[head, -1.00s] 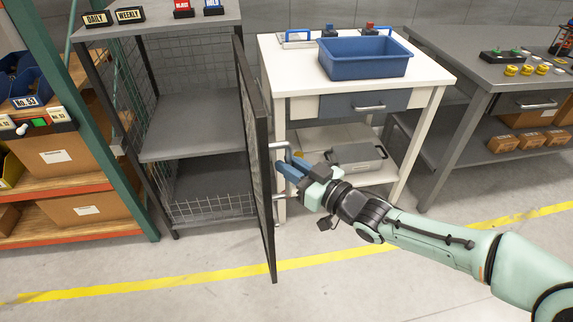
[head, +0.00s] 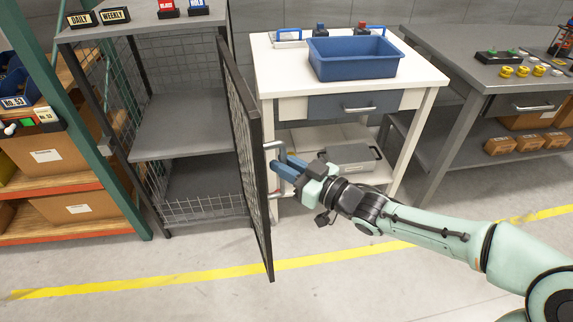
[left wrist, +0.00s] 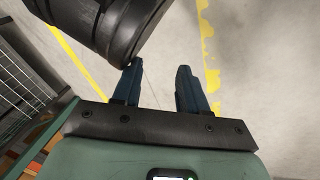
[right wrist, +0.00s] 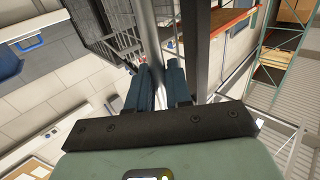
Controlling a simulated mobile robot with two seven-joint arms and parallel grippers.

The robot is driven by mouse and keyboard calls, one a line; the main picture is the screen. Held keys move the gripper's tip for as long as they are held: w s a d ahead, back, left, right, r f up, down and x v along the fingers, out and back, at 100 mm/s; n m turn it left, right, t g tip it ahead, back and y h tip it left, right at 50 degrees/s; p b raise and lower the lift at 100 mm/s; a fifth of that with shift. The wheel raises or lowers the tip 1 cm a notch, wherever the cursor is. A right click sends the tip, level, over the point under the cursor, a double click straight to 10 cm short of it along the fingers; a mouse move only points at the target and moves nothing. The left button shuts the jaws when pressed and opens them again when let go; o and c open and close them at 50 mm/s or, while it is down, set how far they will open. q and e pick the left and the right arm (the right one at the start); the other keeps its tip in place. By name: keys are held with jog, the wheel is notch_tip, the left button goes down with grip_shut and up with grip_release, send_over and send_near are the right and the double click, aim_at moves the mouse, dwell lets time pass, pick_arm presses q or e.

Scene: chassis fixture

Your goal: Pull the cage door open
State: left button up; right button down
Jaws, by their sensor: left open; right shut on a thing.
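The cage door (head: 246,165) is a dark framed mesh panel, swung open and standing out from the front of the grey cage shelf (head: 185,127). Its metal handle (head: 272,149) is on the door's right face. My right gripper (head: 281,166) is shut on the handle, and its blue fingers (right wrist: 160,85) show close to a vertical bar in the right wrist view. The exact contact is partly hidden by the fingers. My left gripper (left wrist: 159,85) is open and empty above the floor in the left wrist view, and is out of the head view.
A white table (head: 430,78) with a blue bin (head: 352,60) stands right of the door. A grey workbench (head: 470,75) is further right. An orange and green rack (head: 60,190) stands left of the cage. The floor in front is clear, with a yellow line (head: 200,275).

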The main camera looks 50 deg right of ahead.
jog(key=shift+d+r, duration=0.15)
jog(key=shift+r, duration=0.05)
jog(key=c, duration=1.2)
grip_release()
jog(key=shift+w+f, duration=0.1)
jog(key=shift+w, duration=0.15)
jog(key=shift+w+f, duration=0.1)
jog(key=shift+w, duration=0.1)
jog(key=shift+s, duration=0.4)
pick_arm(q)
jog(key=s+d+r+h+p, duration=0.1)
jog(key=s+d+r+p, duration=0.1)
jog(key=d+r+p, duration=0.1)
notch_tip(320, 180, up, 3)
jog(key=shift+f+m+g+p, duration=0.15)
jog(key=shift+m+g+p, duration=0.2)
jog(key=shift+p, duration=0.35)
pick_arm(e)
jog(key=s, duration=0.4)
jog(key=s+d, duration=0.1)
jog(key=s, duration=0.7)
jog(key=shift+s+d, duration=0.2)
jog(key=shift+s, duration=0.15)
pick_arm(q)
jog(key=shift+s, duration=0.1)
